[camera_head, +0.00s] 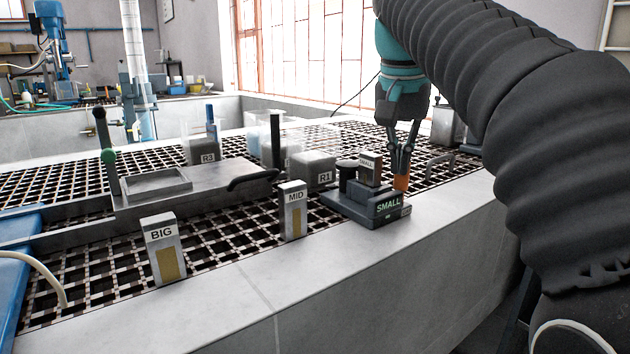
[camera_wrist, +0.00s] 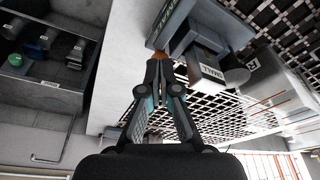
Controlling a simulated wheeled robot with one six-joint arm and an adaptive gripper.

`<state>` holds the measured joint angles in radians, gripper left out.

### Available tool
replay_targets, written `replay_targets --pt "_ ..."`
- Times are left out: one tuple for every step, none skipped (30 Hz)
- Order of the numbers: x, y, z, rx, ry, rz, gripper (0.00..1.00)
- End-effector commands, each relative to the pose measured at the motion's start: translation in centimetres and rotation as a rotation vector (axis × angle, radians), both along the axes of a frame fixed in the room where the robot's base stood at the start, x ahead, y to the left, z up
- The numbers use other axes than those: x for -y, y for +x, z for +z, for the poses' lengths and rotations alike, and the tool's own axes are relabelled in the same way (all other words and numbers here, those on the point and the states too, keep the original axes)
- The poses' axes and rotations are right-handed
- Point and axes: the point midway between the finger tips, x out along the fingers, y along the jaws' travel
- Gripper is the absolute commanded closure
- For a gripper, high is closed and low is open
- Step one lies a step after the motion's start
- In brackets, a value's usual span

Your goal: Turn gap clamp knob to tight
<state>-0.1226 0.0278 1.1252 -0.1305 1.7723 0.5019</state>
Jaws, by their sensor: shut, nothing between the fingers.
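A dark grey clamp block (camera_head: 350,208) with a "SMALL" label sits at the grating's front edge, on the right. A small orange part (camera_head: 401,184), perhaps the clamp knob, shows at its right end. A round black cap (camera_head: 347,164) stands on the block's left side, and a light "SMALL" gauge piece (camera_head: 369,168) stands upright in it. My gripper (camera_head: 402,172) points down, fingers shut, with its tips right at the orange part. In the wrist view the tips (camera_wrist: 160,62) lie just before the orange part (camera_wrist: 161,54) and partly hide it; contact is unclear.
Upright gauge blocks "MID" (camera_head: 293,211) and "BIG" (camera_head: 164,249) stand left along the front edge. Bins "R1" (camera_head: 318,171) and "R3" (camera_head: 201,151) stand behind. The concrete ledge (camera_head: 330,270) in front is clear.

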Motion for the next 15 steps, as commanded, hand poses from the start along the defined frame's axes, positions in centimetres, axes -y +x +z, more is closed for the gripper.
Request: replay_targets --pt "-0.07 0.01 0.15 0.000 0.000 0.000 1.00" --pt "-0.11 0.03 0.16 0.000 0.000 0.000 1.00" --pt "-0.16 0.04 0.17 0.001 0.000 0.000 1.00" --pt "-0.19 0.07 0.17 0.001 0.000 0.000 1.00" --pt "-0.22 0.10 0.16 0.001 0.000 0.000 1.00" --pt "-0.26 0.13 0.16 0.001 0.000 0.001 1.00" --pt "-0.30 0.14 0.16 0.001 -0.001 0.001 1.00" --pt "-0.33 0.16 0.15 0.001 -0.001 0.001 1.00" --pt "-0.37 0.18 0.15 0.000 0.000 0.001 1.00" --pt "-0.41 0.19 0.16 0.000 0.000 0.001 1.00" --pt "-0.44 0.22 0.16 0.000 0.000 0.001 1.00" --pt "-0.49 0.25 0.15 0.000 0.000 0.001 1.00" --pt "-0.52 0.28 0.15 0.000 0.000 0.001 1.00" --pt "-0.55 0.31 0.15 0.000 0.000 0.001 1.00" --pt "-0.59 0.34 0.13 0.000 0.000 0.001 1.00"
